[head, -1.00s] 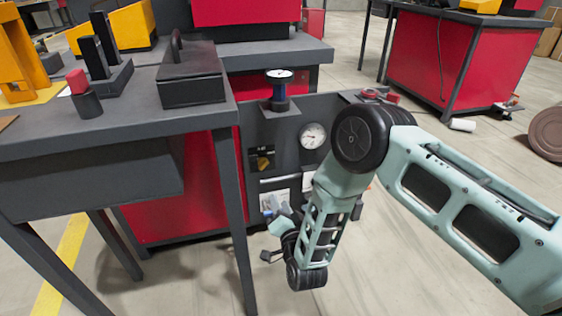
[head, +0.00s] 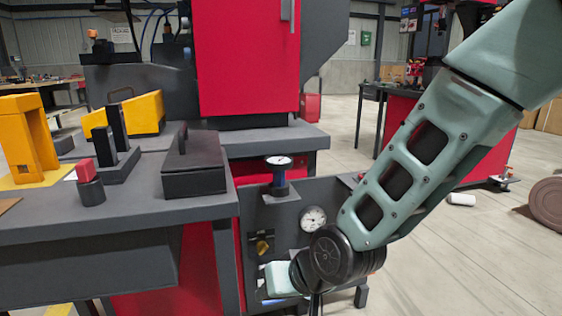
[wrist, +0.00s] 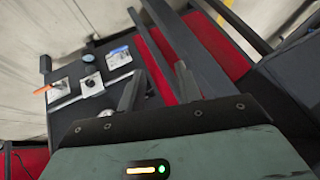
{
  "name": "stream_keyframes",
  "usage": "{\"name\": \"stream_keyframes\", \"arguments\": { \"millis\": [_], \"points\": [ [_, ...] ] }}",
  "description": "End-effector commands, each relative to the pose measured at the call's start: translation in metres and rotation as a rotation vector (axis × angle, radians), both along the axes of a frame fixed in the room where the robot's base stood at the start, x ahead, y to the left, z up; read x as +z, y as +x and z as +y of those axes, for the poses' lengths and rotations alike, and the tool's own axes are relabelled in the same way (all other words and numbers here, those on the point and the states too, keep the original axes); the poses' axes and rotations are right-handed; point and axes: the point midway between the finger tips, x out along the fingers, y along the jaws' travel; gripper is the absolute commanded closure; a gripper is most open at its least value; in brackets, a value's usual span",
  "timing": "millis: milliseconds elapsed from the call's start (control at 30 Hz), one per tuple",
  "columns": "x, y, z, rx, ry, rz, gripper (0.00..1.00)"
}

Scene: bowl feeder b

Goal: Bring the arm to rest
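My arm comes down from the upper right in the head view, with a black joint at the lower middle in front of the dark panel (head: 350,190). My gripper (wrist: 159,85) shows in the wrist view as two dark fingers standing apart with nothing between them. It is open and points toward the dark frame and red panels of the bench (wrist: 215,50). In the head view the gripper itself is hidden behind the arm or below the picture edge.
A dark table (head: 120,225) at left carries a black lidded box (head: 195,170), a red-topped peg (head: 88,180) and yellow brackets (head: 32,140). A dial gauge (head: 279,160) and a round gauge (head: 312,219) stand close to my arm. Open floor lies at right.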

Motion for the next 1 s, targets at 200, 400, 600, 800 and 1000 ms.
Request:
{"name": "stream_keyframes", "arguments": {
  "millis": [200, 400, 600, 800, 1000],
  "points": [
    [0.035, -0.086, -0.062, 0.187, -0.235, 0.134, 0.65],
    [0.052, -0.145, -0.112, 0.293, -0.394, 0.234, 0.65],
    [0.070, -0.190, -0.154, 0.364, -0.518, 0.319, 0.65],
    [0.112, -0.187, -0.151, 0.361, -0.512, 0.318, 0.65],
    [0.162, -0.187, -0.151, 0.360, -0.511, 0.318, 0.65]
  ]
}}
